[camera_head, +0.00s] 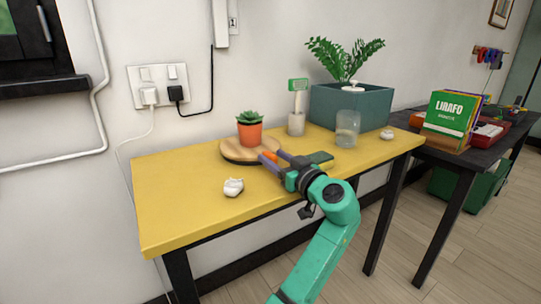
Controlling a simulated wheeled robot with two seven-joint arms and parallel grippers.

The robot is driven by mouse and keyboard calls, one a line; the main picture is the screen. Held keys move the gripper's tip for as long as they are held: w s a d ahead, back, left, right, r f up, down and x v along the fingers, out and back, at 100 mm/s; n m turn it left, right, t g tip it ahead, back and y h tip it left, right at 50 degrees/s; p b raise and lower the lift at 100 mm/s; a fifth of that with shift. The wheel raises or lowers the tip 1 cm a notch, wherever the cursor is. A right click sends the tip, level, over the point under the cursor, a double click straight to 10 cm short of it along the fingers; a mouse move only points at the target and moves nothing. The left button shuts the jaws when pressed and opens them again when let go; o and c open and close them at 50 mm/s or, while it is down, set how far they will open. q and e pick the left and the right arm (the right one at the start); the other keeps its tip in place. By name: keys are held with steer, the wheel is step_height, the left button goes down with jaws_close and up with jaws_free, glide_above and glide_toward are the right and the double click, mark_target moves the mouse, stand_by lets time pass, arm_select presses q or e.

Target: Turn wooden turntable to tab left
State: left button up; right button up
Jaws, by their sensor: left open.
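The round wooden turntable (230,153) lies on the yellow table (178,210), toward its back left. A small succulent in an orange pot (249,135) stands on it. My left gripper (270,156) reaches in from the front right, at the turntable's right front edge. Its two dark fingers are apart. A small orange piece (271,157) shows between them and looks like the turntable's tab; I cannot tell whether the fingers touch it. The fingers and gripper body hide part of the turntable's right edge. My right gripper is out of view.
A crumpled white piece (233,187) lies in front of the turntable. Behind and right stand a cup holding a green-topped tool (297,122), a glass jar (347,130) and a teal planter (338,104). A flat green item (321,157) lies near the gripper. The table's left part is clear.

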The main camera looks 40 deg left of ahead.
arm_select(q)
jaws_close()
stand_by(1.4)
